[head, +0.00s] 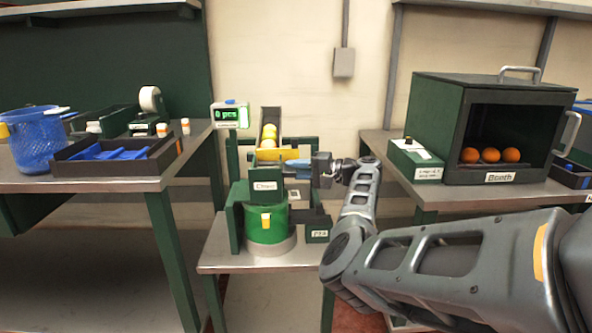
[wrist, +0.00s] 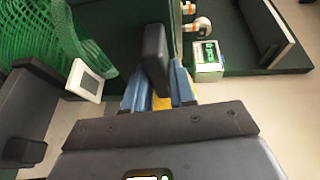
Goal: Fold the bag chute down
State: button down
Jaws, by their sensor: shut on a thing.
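The chute assembly stands on the small middle table. Its tilted dark trough (head: 258,122) holds yellow fruit (head: 269,132) above a yellow lip (head: 270,155). A green drum (head: 266,222) stands in front, under a green block with a white label. My gripper (head: 298,172) reaches in from the right, just behind and above the drum. In the wrist view, its blue fingers (wrist: 159,92) are shut on a dark upright bar (wrist: 155,58), seemingly the chute's handle. Some yellow shows between the fingers. The exact contact is partly hidden by the gripper body.
A green counter display (head: 230,115) reads "0 pcs" behind left. Green mesh (wrist: 62,38) lies left of the bar. A booth (head: 440,135) with oranges (head: 490,155) stands on the right table. A blue basket (head: 40,145) and dark tray (head: 110,170) are on the left table.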

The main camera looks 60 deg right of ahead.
jog(key=c, duration=1)
grip_release()
jog(key=shift+f, duration=0.35)
jog(key=shift+c, duration=0.2)
jog(key=v, duration=0.7)
jog(key=shift+s, duration=0.4)
jog(key=shift+d+r, duration=0.1)
